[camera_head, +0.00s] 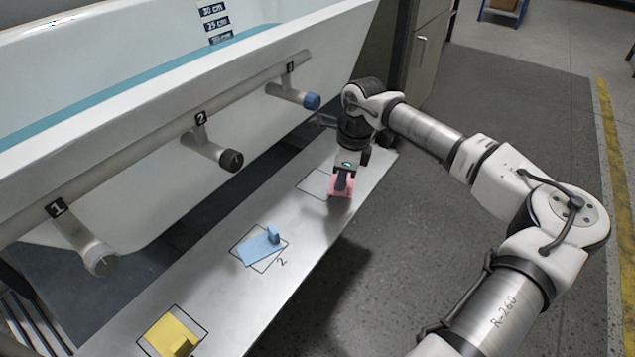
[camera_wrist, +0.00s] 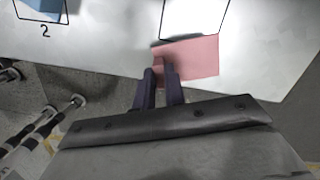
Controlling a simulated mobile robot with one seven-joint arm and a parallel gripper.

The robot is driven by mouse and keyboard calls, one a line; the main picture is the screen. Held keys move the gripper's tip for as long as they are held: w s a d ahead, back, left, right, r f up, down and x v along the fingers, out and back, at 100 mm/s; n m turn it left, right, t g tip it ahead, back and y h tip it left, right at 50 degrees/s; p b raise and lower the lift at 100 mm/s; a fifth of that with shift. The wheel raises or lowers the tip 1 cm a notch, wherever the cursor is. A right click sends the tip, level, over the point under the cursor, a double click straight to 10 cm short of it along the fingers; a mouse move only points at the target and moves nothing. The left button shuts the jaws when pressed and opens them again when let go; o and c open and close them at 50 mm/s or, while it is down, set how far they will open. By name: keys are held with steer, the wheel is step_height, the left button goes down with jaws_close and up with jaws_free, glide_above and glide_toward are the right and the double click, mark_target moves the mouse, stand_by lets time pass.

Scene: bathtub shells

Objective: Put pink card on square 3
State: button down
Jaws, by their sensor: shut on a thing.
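The pink card (camera_head: 342,188) is in my gripper, at the front right edge of the outlined square 3 (camera_head: 315,183) on the metal bench. My gripper (camera_head: 343,178) points down and is shut on the card's raised tab. In the wrist view the pink card (camera_wrist: 191,60) lies just below the empty outlined square (camera_wrist: 195,18), overlapping its near line a little. My fingers (camera_wrist: 164,78) close on the tab at its left side. A dark shadow shows along the card's far edge; I cannot tell whether the card touches the bench.
A blue card (camera_head: 262,246) lies turned on square 2, and a yellow card (camera_head: 170,338) lies on the nearest square. The white tub (camera_head: 180,90) with a pipe and numbered valves (camera_head: 225,158) stands left of the bench (camera_head: 225,305). Open floor lies to the right.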

steer(key=w+a, duration=0.2)
steer(key=a, duration=0.1)
steer(key=w+a+b, duration=0.1)
steer(key=a, duration=0.1)
steer(key=shift+w+a, duration=0.15)
steer(key=shift+w, duration=0.15)
steer(key=shift+f+b, duration=0.95)
steer(key=shift+f, duration=0.9)
steer(key=shift+r, duration=0.1)
steer(key=c, duration=1.5)
jaws_free()
steer(key=r+p, duration=0.1)
steer(key=r, duration=0.3)
steer(key=d+r+p, duration=0.1)
steer(key=r, duration=0.3)
steer(key=r+p, duration=0.2)
steer(key=r, duration=0.2)
steer(key=shift+s+d, duration=0.15)
steer(key=shift+d, duration=0.2)
